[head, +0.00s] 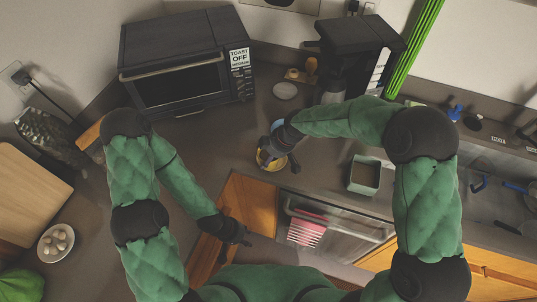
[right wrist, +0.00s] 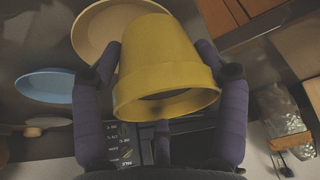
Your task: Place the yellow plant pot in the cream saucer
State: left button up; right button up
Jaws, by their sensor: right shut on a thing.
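The yellow plant pot (right wrist: 160,65) fills the middle of the right wrist view, its wide rim toward the camera. My right gripper (right wrist: 163,75) is shut on it, with fingers on both sides. In the head view my right gripper (head: 275,151) is over the counter, and the pot (head: 264,158) is partly hidden beneath it. The cream saucer (right wrist: 92,32) shows beyond the pot at upper left in the wrist view, partly covered by it. Whether they touch is unclear. My left gripper (head: 238,236) is low and away from the pot, its fingers too small to read.
A blue saucer (right wrist: 45,86) lies beside the cream one. A toaster oven (head: 185,75) and a coffee machine (head: 355,50) stand at the back. A grey-green square container (head: 364,175) is to the right.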

jog(key=shift+f, duration=0.3)
jog(key=o, duration=1.4)
jog(key=shift+c, duration=0.2)
jog(key=shift+r, duration=0.5)
jog(key=p+v, duration=0.2)
jog(key=v, duration=1)
